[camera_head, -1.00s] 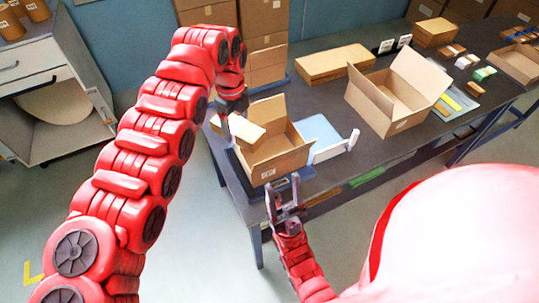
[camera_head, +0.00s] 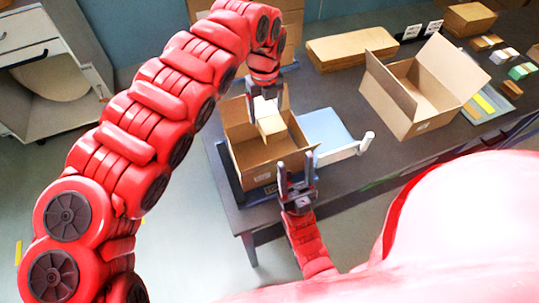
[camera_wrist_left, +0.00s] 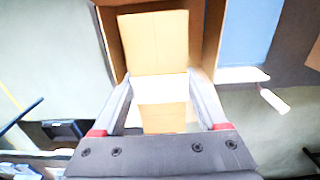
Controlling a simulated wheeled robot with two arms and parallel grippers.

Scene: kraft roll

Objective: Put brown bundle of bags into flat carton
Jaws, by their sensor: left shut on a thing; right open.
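My left gripper (camera_head: 262,100) is shut on the brown bundle of bags (camera_head: 270,122), over the opening of the near open carton (camera_head: 262,172). The bundle also shows in the left wrist view (camera_wrist_left: 155,45), with a pale white part between the fingers (camera_wrist_left: 162,98). The carton's brown walls surround the bundle's far end there. I cannot tell whether the bundle touches the carton floor. My right gripper (camera_head: 297,175) is open and empty at the carton's front right side; I cannot tell whether it touches the wall.
A larger open carton (camera_head: 412,122) stands on the dark table to the right. A light-blue panel with a white bar (camera_head: 345,152) lies beside the near carton. Closed brown boxes (camera_head: 350,45) and small packets (camera_head: 505,55) sit farther back. The table's front edge is close to the near carton.

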